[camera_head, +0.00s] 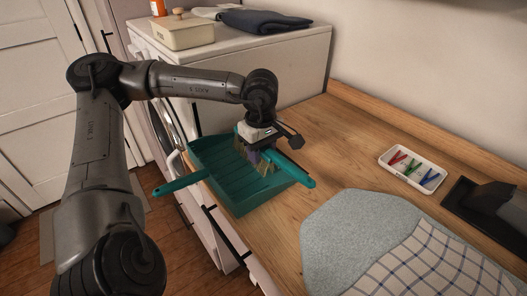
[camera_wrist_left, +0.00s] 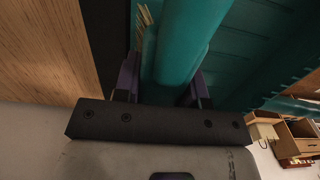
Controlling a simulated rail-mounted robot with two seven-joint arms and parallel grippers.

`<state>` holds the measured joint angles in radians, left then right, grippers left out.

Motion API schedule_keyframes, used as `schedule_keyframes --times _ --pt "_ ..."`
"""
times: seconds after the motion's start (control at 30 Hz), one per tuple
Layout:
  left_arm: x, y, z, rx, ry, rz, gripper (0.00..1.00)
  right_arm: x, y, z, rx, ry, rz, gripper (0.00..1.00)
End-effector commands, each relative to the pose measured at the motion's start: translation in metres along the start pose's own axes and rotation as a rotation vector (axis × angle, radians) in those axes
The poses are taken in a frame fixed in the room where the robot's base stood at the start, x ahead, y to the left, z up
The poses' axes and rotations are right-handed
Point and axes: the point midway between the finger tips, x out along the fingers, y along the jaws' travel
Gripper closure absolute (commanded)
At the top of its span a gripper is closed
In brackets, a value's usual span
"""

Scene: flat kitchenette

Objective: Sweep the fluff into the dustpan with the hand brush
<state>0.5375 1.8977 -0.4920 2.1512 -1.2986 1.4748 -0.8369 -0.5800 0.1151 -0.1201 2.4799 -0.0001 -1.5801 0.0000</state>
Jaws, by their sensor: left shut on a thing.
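The teal dustpan (camera_head: 237,204) lies on the wooden counter near its front edge, its handle (camera_head: 178,186) sticking out to the left past the edge. My left gripper (camera_head: 256,157) points down and is shut on the teal hand brush (camera_head: 296,178), over the dustpan's right side. The brush's pale bristles (camera_head: 263,167) hang down at the pan; I cannot tell whether they touch it. In the left wrist view, the brush handle (camera_wrist_left: 186,38) sits between the purple fingers (camera_wrist_left: 165,88), with the dustpan (camera_wrist_left: 262,45) behind. I cannot make out any fluff. My right gripper is out of view.
A grey-blue mat (camera_head: 345,228) and checked cloth (camera_head: 430,262) lie at the front right. A white tray (camera_head: 412,178) holds coloured pegs. A dark object (camera_head: 490,208) stands at the right edge. The white appliance (camera_head: 240,62) behind holds a lidded box (camera_head: 180,32) and folded dark cloth (camera_head: 262,21).

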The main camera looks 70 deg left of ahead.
Motion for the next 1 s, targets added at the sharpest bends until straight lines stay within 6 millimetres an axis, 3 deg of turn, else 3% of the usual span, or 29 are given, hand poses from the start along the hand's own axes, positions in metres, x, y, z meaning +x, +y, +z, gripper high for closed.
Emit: schedule_keyframes --times 0.47,1.0 --pt "-0.007 0.0 0.0 0.0 0.001 0.001 0.93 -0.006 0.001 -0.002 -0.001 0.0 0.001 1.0" --pt "-0.048 0.0 0.0 0.0 0.001 0.002 0.93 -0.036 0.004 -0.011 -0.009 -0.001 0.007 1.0"
